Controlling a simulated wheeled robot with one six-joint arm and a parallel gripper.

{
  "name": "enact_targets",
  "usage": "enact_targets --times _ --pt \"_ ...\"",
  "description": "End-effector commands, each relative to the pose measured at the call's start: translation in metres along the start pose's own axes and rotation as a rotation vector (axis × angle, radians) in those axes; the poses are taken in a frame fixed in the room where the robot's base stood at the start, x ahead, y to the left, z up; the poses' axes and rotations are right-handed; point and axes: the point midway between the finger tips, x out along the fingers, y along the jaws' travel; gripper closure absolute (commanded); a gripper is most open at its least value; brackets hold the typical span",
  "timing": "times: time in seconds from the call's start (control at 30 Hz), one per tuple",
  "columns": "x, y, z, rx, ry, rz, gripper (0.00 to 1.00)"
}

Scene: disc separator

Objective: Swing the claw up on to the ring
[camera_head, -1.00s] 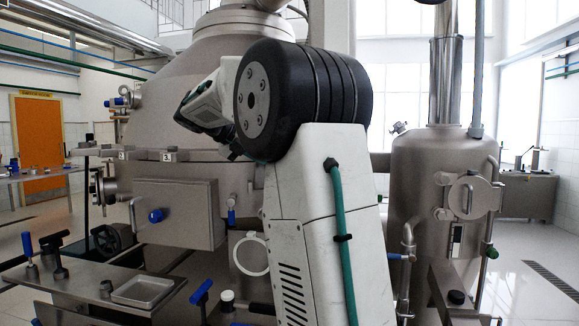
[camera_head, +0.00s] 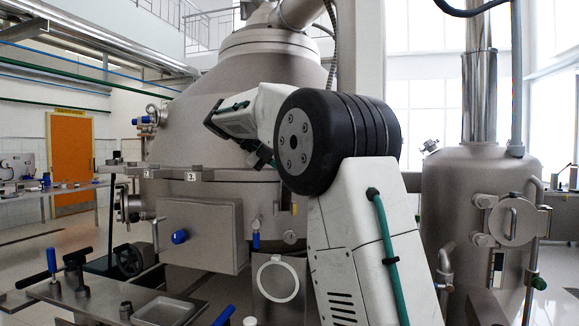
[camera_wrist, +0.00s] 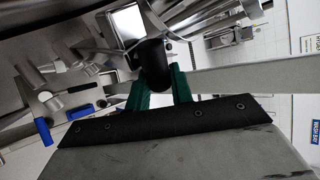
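The ring (camera_head: 225,172) is the grey flange around the foot of the separator's conical hood in the head view. Grey blocks marked 2 and 3 (camera_head: 190,175) sit at its front left edge. I cannot single out the claw with certainty; my arm covers the ring's right part. My gripper (camera_head: 262,158) is at the ring's front, right of block 3, small and dark there. In the wrist view my gripper's two green fingers (camera_wrist: 160,88) stand apart. A black rounded piece (camera_wrist: 153,65) shows at their tips; I cannot tell if they touch it.
A grey box with a blue knob (camera_head: 200,236) is on the machine below the ring. A bench (camera_head: 95,300) with blue-handled tools and a tray (camera_head: 163,311) stands at the front left. A steel tank (camera_head: 450,185) stands right of my arm.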

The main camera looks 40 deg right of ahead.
Motion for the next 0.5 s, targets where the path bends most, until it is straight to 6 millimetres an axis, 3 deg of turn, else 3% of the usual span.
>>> enact_targets --times 0.03,0.1,0.37,0.5 --pt "0.0 0.0 0.0 -0.001 -0.001 0.0 0.67" --pt "0.0 0.0 0.0 0.0 -0.001 0.0 0.56" --pt "0.0 0.0 0.0 0.001 0.001 0.0 0.56" --pt "-0.013 0.0 0.001 0.001 -0.001 0.0 0.56"
